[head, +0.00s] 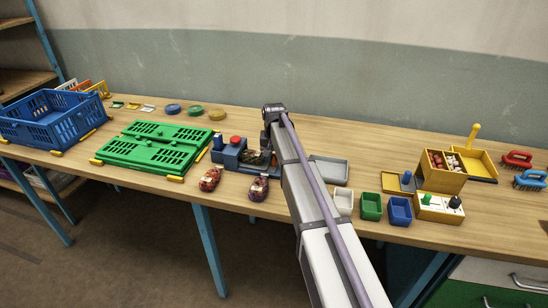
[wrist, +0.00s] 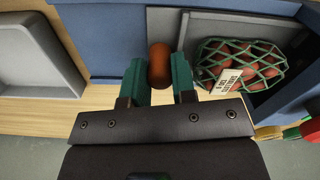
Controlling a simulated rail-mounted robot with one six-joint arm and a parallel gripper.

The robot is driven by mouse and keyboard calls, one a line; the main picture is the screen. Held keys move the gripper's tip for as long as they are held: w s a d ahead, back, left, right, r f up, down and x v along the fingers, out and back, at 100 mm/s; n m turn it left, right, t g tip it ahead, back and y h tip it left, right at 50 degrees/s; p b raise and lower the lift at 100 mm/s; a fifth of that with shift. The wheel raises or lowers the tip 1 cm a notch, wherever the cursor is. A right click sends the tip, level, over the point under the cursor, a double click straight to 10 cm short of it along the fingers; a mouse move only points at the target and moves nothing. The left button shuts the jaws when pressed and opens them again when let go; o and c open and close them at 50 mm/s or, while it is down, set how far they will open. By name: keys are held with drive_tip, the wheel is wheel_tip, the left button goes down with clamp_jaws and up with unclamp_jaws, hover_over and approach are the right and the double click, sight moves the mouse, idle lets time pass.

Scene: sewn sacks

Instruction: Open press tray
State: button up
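The press (head: 235,154) is a blue machine with a red button, at the middle of the bench. Its grey tray (wrist: 215,28) shows in the wrist view between blue walls, with a red-filled sack in green netting (wrist: 240,66) lying in it. A brown-red knob (wrist: 159,64) stands at the tray's near edge. My gripper (wrist: 160,78) has its two teal fingers on either side of the knob, with no clear gap seen, so it looks shut on it. In the head view my arm hides part of the press, and I cannot tell how far out the tray is.
Two red sacks (head: 210,179) (head: 258,187) lie in front of the press. A green crate (head: 153,146) is to the left, a grey tray (head: 329,170) to the right. White, green (head: 371,207) and blue bins stand at the front edge.

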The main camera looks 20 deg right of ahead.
clamp_jaws()
drive_tip(key=s+d, duration=0.2)
drive_tip(key=d, duration=0.1)
drive_tip(key=s+d, duration=0.1)
drive_tip(key=d, duration=0.1)
drive_tip(key=shift+s+d, duration=0.1)
drive_tip(key=shift+d, duration=0.1)
drive_tip(key=shift+o, duration=2.2)
unclamp_jaws()
